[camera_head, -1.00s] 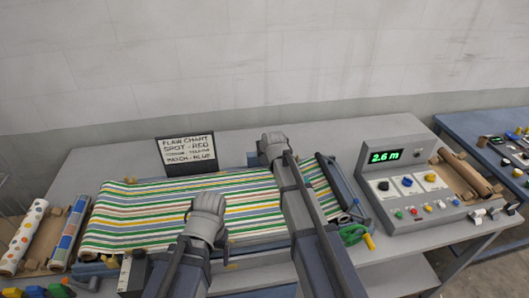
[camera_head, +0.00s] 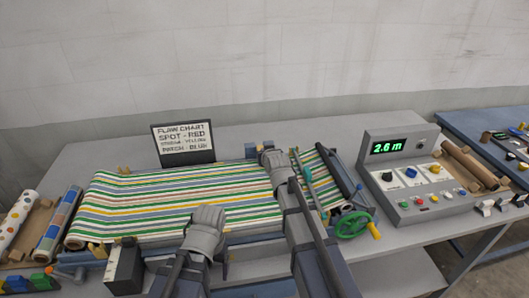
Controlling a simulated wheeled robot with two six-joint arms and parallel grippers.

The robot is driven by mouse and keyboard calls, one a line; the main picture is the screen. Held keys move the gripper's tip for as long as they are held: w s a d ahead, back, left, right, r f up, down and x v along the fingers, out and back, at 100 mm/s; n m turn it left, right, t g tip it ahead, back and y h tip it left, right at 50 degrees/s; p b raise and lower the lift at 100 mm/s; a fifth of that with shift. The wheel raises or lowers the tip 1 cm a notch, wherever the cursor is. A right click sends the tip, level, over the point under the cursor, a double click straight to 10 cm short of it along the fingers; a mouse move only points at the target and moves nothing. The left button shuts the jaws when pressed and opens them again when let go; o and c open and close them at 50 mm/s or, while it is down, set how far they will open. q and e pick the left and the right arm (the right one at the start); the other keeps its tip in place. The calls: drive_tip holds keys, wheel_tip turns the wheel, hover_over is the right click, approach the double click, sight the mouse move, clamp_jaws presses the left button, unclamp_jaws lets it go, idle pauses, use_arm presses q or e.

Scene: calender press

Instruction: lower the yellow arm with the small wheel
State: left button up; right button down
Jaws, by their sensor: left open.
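A striped fabric web (camera_head: 150,205) lies across the machine on the table. I cannot make out a yellow arm with a small wheel for certain; my arms cover part of the machine. A green handwheel (camera_head: 350,224) with a yellow handle (camera_head: 374,231) is at the web's right end. My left gripper (camera_head: 208,215) is open above the web's near edge, seen from behind, with its fingertips hard to see. My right gripper (camera_head: 272,156) is over the web's far edge; its jaws are hidden behind its own body. A teal bar (camera_head: 306,176) shows beside my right arm.
A chart sign (camera_head: 183,143) stands behind the web. A grey console (camera_head: 415,190) reading 2.6 m, with knobs and buttons, stands to the right. Fabric rolls (camera_head: 57,228) lie at the left. The table behind the web is mostly clear.

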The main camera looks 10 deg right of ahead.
use_arm(q)
drive_tip(key=shift+f, duration=0.1)
use_arm(e)
drive_tip(key=shift+s+f, duration=0.25)
drive_tip(key=shift+f, duration=0.05)
drive_tip(key=shift+r, duration=0.1)
use_arm(q)
drive_tip(key=shift+r+p, duration=0.55)
use_arm(e)
drive_tip(key=shift+r, duration=0.45)
use_arm(q)
wheel_tip(320, 180, up, 4)
drive_tip(key=p, duration=0.3)
drive_tip(key=shift+f+p, duration=0.1)
drive_tip(key=shift+p, duration=0.3)
drive_tip(key=shift+r+p, duration=0.75)
use_arm(e)
drive_tip(key=r+v, duration=0.1)
drive_tip(key=v, duration=1)
drive_tip(key=shift+w, duration=0.25)
drive_tip(key=shift+f, duration=0.1)
